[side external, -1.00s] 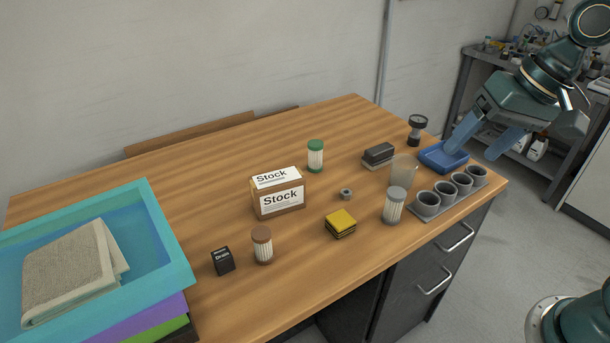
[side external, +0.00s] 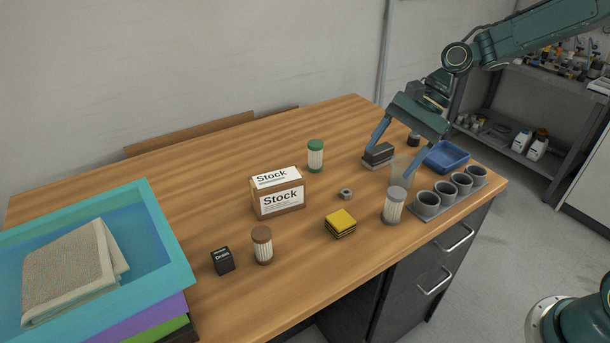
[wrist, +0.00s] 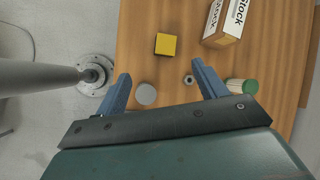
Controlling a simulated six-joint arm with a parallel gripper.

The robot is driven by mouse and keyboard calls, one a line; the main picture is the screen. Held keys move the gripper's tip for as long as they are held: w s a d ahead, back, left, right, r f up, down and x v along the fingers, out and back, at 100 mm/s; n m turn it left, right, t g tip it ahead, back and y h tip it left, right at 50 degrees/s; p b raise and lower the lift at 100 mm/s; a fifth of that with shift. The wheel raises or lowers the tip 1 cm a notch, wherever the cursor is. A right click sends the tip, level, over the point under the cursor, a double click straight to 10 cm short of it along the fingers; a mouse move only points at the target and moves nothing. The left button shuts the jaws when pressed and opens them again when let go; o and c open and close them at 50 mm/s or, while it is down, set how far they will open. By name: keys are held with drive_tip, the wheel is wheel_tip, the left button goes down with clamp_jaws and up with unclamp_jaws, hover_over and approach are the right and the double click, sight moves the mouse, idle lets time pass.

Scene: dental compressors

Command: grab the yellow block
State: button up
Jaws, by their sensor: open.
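The yellow block (side external: 340,223), with dark lower layers, lies on the wooden table near its front edge. In the wrist view the yellow block (wrist: 166,44) is ahead of my fingertips, between their lines and apart from them. My gripper (side external: 393,155) is open and empty, with blue fingers pointing down above the right part of the table, to the right of and behind the block. It also shows in the wrist view (wrist: 160,80), its fingers spread wide.
A grey-capped jar (side external: 395,205) stands right of the block, and a small metal nut (side external: 346,194) lies behind it. The Stock box (side external: 278,194) is to its left. Near my gripper are a dark block (side external: 378,154), a cup rack (side external: 448,197) and a blue tray (side external: 446,157).

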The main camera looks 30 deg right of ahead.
drive_tip(key=w+f+m+g+y, duration=0.1)
drive_tip(key=w+f+m+y, duration=0.1)
drive_tip(key=f, duration=0.5)
drive_tip(key=w+m, duration=0.1)
drive_tip(key=m, duration=0.1)
drive_tip(key=shift+w+d+m, duration=0.25)
drive_tip(key=shift+d+m, duration=0.05)
drive_tip(key=shift+d, duration=0.1)
approach(341, 219)
drive_tip(key=shift+x, duration=2.5)
drive_tip(key=shift+d+f, duration=0.1)
drive_tip(key=shift+f, duration=0.05)
drive_tip(key=shift+x, duration=2.55)
drive_tip(key=c, duration=1.2)
drive_tip(key=shift+o, duration=0.2)
